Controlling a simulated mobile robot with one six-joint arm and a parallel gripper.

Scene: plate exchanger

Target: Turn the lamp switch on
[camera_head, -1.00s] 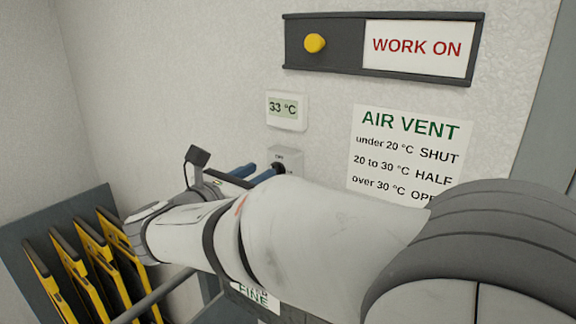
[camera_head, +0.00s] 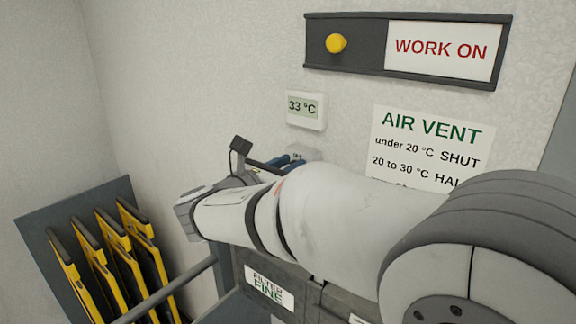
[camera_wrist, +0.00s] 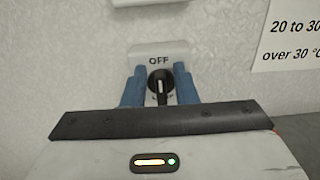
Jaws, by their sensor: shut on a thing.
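The lamp switch is a black rotary knob (camera_wrist: 161,86) on a pale plate (camera_wrist: 161,54) marked OFF at the top, seen in the wrist view. The knob's pale pointer line runs up and down; a lower label is mostly hidden. My gripper (camera_wrist: 160,82) has its two blue fingers on either side of the knob and is shut on it. In the head view my gripper (camera_head: 288,162) is at the switch plate (camera_head: 298,153), which my arm mostly covers.
A thermometer reading 33 °C (camera_head: 305,110) hangs just above the switch. An AIR VENT notice (camera_head: 430,145) is to the right. A WORK ON slider panel (camera_head: 400,48) is higher up. A rack of yellow-edged plates (camera_head: 115,255) stands at the lower left, beside a FILTER FINE label (camera_head: 268,287).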

